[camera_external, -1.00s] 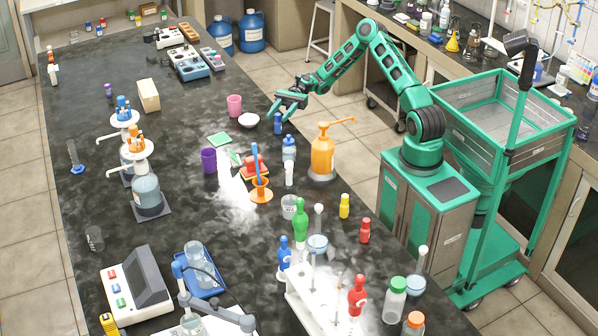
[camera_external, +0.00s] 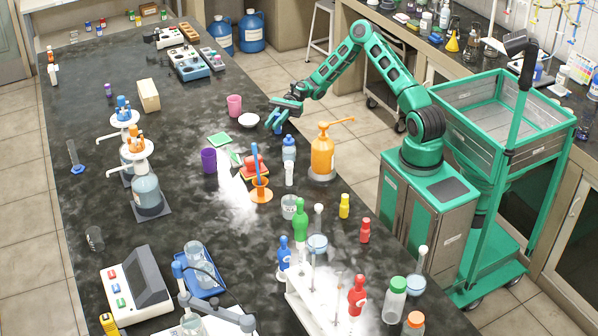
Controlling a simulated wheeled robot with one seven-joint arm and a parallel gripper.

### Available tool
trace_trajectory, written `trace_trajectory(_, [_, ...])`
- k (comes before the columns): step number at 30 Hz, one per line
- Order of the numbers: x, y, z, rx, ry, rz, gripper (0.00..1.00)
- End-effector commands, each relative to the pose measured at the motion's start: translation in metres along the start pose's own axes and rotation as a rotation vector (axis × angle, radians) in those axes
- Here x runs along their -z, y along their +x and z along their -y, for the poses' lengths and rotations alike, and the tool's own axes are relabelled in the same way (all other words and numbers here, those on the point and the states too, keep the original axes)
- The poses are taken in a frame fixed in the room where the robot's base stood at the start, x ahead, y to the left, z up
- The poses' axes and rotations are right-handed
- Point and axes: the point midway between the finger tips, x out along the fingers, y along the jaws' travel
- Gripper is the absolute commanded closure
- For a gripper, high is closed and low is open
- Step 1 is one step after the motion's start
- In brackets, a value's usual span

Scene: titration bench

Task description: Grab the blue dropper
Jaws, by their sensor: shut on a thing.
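The blue dropper (camera_external: 278,128) is a small blue bottle near the right edge of the black bench, mostly hidden by the fingers. My gripper (camera_external: 275,120) reaches down over it from the right and is shut on it. The dropper looks upright and at bench height; whether its bottom touches the bench is too small to tell.
A white bowl (camera_external: 249,120) and a pink cup (camera_external: 234,105) stand just left of my gripper. A blue-capped bottle (camera_external: 289,150) and an orange pump bottle (camera_external: 322,155) stand nearer the camera.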

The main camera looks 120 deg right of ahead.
Motion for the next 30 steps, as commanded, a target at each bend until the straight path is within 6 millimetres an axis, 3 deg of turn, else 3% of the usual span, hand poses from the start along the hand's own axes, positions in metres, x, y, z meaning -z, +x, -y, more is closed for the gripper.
trace_trajectory(11, [-0.005,0.0,0.0,0.0,-0.001,0.0,1.0])
trace_trajectory(20, [-0.042,0.0,0.0,0.0,-0.004,-0.001,1.0])
trace_trajectory(30, [-0.082,0.042,-0.057,-0.002,0.0,-0.002,1.0])
